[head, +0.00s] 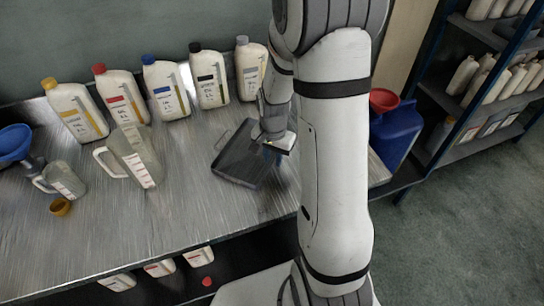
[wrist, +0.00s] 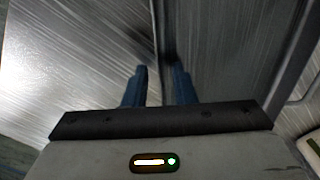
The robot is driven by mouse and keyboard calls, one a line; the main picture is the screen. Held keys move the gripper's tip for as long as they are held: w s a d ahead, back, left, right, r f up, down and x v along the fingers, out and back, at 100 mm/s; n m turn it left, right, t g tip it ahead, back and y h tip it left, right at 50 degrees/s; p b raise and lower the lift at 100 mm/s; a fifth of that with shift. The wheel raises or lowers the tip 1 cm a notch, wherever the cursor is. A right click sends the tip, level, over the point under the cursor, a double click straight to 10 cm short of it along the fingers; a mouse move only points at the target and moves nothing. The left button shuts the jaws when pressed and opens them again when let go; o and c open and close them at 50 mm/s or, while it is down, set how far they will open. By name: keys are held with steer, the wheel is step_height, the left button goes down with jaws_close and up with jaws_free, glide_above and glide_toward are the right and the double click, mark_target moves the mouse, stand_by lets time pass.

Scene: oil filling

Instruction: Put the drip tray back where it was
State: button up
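The drip tray (head: 236,167) is a dark grey, shallow rectangular tray at the right part of the metal workbench. It looks about flat, at or close to the bench top; I cannot tell whether it touches. My gripper (head: 270,155) is at the tray's right side, pointing down. The inside of the tray is on the right there. My arm hides the bench to the right.
Several white oil bottles with coloured caps, one blue (head: 167,90), stand along the back. A clear jug (head: 135,160), a smaller jug (head: 65,181) and a blue funnel (head: 14,143) are left. A blue can (head: 397,132) stands right.

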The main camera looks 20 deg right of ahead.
step_height(320, 180, up, 11)
steer(key=s+a+r+n+t, duration=0.1)
steer(key=s+a+r+n, duration=0.1)
steer(key=s+r+n, duration=0.2)
steer(key=s+a+r+n+t, duration=0.1)
steer(key=s+a+r+n, duration=0.2)
steer(key=s, duration=0.8)
steer(key=shift+r+n+t+p, duration=0.3)
steer(key=shift+r+n+p, duration=0.1)
steer(key=shift+r+n, duration=0.6)
steer(key=shift+s+f, duration=0.1)
steer(key=shift+f, duration=0.05)
